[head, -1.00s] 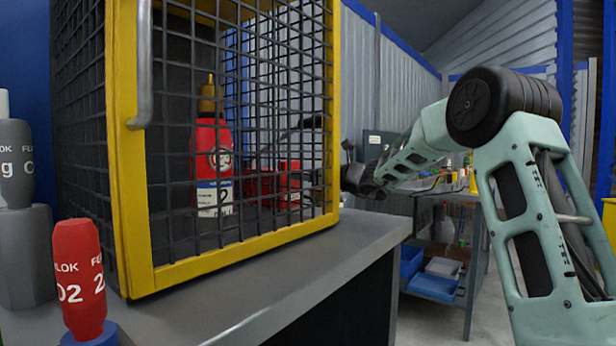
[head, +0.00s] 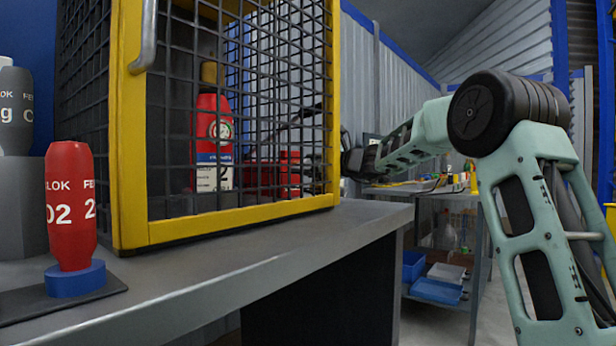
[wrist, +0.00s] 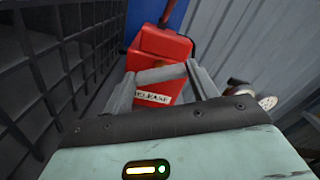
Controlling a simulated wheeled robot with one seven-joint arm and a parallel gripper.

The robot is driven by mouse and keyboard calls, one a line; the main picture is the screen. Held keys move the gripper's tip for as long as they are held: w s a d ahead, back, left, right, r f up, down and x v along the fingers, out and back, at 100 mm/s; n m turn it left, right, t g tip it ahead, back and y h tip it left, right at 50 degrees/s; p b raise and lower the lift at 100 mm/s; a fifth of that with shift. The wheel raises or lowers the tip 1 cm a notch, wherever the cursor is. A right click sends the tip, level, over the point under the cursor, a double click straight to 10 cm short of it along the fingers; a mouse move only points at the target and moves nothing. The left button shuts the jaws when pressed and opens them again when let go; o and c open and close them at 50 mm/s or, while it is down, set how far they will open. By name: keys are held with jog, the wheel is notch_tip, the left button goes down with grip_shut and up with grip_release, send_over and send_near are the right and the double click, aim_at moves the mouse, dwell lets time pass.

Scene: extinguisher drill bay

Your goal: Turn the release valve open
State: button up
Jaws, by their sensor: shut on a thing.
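The release valve (wrist: 160,43) is a red block with a white label partly reading "RELEASE" in the wrist view. In the head view, red parts (head: 290,170) that seem to belong to it show through the mesh cage. My gripper (wrist: 161,73) reaches over the valve's front, its two grey fingers on either side of a grey bar that looks like the valve's handle. The fingers are shut on it. The label is partly covered by the gripper. In the head view the cage's yellow post and mesh hide most of my gripper.
The yellow-framed mesh cage (head: 235,219) stands on a grey bench (head: 300,236) and holds a red extinguisher bottle (head: 211,135). In the wrist view, dark mesh runs close along the left and a corrugated wall (wrist: 265,45) lies right.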

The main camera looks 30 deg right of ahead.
jog(key=shift+f+n+b, duration=0.1)
jog(key=shift+n+b, duration=0.55)
jog(key=shift+n, duration=0.05)
jog(key=o, duration=1)
jog(key=shift+s, duration=0.15)
jog(key=p+v, duration=0.2)
jog(key=v, duration=1.5)
jog(key=shift+s, duration=0.1)
